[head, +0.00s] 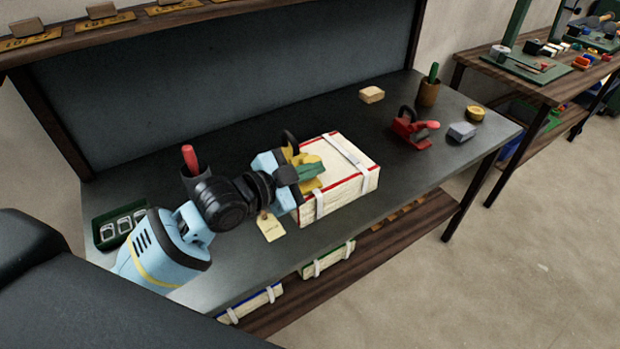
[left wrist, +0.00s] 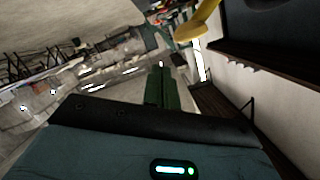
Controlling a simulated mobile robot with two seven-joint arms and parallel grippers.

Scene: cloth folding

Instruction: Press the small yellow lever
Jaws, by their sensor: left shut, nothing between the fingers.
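A yellow device (head: 303,158) with a black loop-like part behind it sits at the left end of the pale, red-edged bundle (head: 345,172). My gripper hides part of the device, and I cannot tell its lever apart from its body in the head view. My left gripper (head: 312,172) has its green fingers shut and empty, right in front of the yellow part. Whether they touch it I cannot tell. In the left wrist view the shut fingers (left wrist: 161,88) point away, and a yellow rounded part (left wrist: 200,20) shows above and right of them. My right gripper is not in view.
The bundle has white straps and lies on the dark bench (head: 360,112). A similar red device (head: 412,127), a grey block (head: 461,132) and a yellow roll (head: 475,113) stand to the right. A cup with a red handle (head: 190,158) stands behind my left arm.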

